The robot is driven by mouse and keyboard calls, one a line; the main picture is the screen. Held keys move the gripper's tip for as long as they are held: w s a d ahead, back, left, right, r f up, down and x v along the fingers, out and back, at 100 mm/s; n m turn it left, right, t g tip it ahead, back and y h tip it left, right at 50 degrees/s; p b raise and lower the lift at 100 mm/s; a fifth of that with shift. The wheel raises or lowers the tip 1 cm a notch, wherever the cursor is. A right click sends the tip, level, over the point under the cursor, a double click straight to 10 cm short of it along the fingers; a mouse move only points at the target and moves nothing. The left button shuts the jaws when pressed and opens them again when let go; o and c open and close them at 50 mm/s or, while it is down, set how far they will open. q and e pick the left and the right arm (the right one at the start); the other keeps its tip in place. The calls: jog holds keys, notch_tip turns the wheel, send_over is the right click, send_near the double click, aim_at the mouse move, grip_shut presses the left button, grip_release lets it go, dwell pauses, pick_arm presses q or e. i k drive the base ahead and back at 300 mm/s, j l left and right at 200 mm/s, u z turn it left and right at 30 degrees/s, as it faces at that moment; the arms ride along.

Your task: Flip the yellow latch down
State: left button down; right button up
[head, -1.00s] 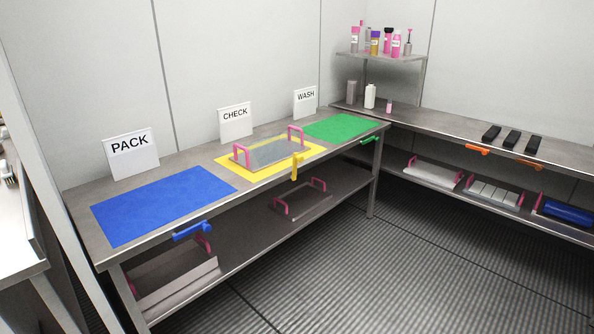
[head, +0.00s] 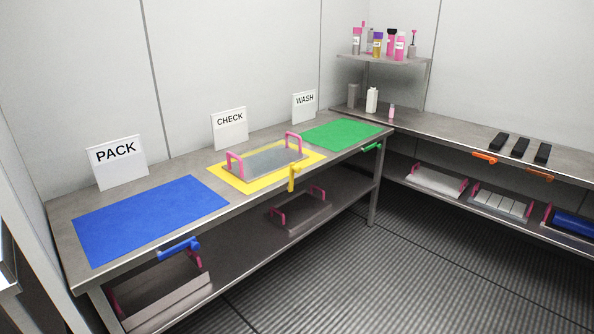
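The yellow latch (head: 293,178) is on the front edge of the left bench, in front of the yellow mat (head: 224,177). It stands upright, with its top a little above the bench edge. A grey tray (head: 268,160) with two pink handles sits on the yellow mat, behind the latch. The CHECK sign (head: 230,129) stands behind the mat. Neither of my grippers shows in the head view.
A blue mat (head: 150,220) and blue latch (head: 178,249) are to the left, a green mat (head: 342,135) and green latch (head: 373,146) to the right. A lower shelf holds more trays. The floor (head: 400,260) in front is clear.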

aim_at(292, 169)
jog(key=i+z, duration=0.1)
jog(key=i, duration=0.6)
jog(key=i+j+z, duration=0.1)
jog(key=i, duration=0.6)
jog(key=j, duration=0.1)
